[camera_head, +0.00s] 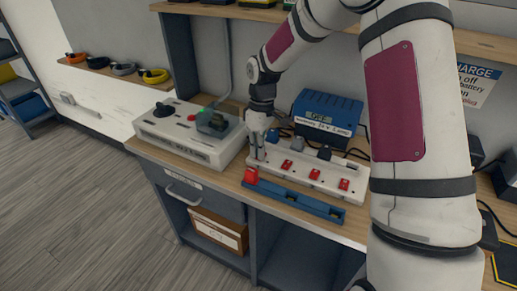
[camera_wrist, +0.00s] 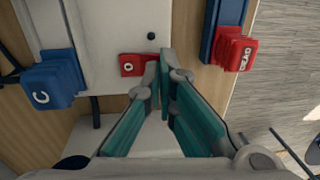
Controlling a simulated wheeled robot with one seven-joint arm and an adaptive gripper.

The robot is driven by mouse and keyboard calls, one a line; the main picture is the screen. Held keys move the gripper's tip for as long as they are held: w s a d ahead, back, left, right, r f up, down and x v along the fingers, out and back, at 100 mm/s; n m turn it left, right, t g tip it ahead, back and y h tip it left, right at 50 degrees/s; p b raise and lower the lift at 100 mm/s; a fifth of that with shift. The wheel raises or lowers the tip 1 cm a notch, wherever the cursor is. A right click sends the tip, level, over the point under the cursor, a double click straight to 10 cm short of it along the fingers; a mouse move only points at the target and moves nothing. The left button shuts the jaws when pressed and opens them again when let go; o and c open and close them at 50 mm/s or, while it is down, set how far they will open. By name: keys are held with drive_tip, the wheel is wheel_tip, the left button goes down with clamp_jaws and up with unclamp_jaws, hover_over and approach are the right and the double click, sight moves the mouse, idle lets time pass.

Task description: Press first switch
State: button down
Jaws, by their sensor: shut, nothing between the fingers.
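A white power strip (camera_head: 328,184) lies on the wooden bench, with red rocker switches (camera_head: 314,174) along it. In the wrist view one red switch (camera_wrist: 131,65) marked "O" shows just left of my fingertips, its right end partly covered by them. My gripper (camera_head: 259,153) points down over the left end of the strip. Its teal-padded fingers (camera_wrist: 162,72) are shut with nothing between them. I cannot tell whether the tips touch the switch. In the head view the switch under my gripper is hidden.
A blue rail (camera_head: 293,200) with a red block (camera_head: 251,176) lies along the front. The block also shows in the wrist view (camera_wrist: 233,48). A blue plug (camera_wrist: 50,80) sits on the strip. A blue charger (camera_head: 326,118) stands behind, a white control box (camera_head: 185,138) left.

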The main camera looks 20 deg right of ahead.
drive_tip(key=shift+s+a+f, duration=0.1)
drive_tip(key=shift+s+f, duration=0.05)
drive_tip(key=shift+f, duration=0.25)
drive_tip(key=shift+w+d+r, duration=0.35)
drive_tip(key=shift+w+d, duration=0.2)
drive_tip(key=shift+w, duration=0.05)
drive_tip(key=shift+r, duration=0.1)
drive_tip(key=shift+a+r+p, duration=0.1)
drive_tip(key=shift+r+p, duration=0.2)
drive_tip(key=shift+p, duration=0.05)
wheel_tip(320, 180, up, 13)
drive_tip(key=s+a+p, duration=0.1)
drive_tip(key=p, duration=0.1)
drive_tip(key=shift+s, duration=0.15)
